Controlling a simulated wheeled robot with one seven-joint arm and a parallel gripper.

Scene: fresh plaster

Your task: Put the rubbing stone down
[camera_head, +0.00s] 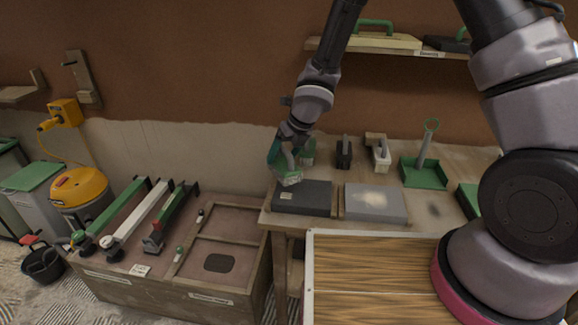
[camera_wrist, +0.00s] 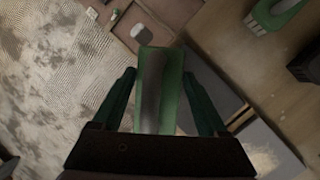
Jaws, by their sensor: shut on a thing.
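My gripper (camera_head: 287,164) is shut on a green-edged block with a grey handle, which I take to be the rubbing stone (camera_head: 291,179). In the wrist view the rubbing stone (camera_wrist: 154,92) lies lengthwise between the two teal fingers of my gripper (camera_wrist: 162,98). In the head view it hangs at the left edge of the bench, by the back left corner of a dark slab (camera_head: 303,203). I cannot tell whether it touches anything. Its underside is hidden.
A grey slab with a pale patch (camera_head: 375,205) lies right of the dark slab. Behind are a dark-handled tool (camera_head: 344,153), a pale-handled one (camera_head: 380,155) and a green tray (camera_head: 424,174). A divided wooden box (camera_head: 165,290) stands lower left. A wood-grain top (camera_head: 375,270) is in front.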

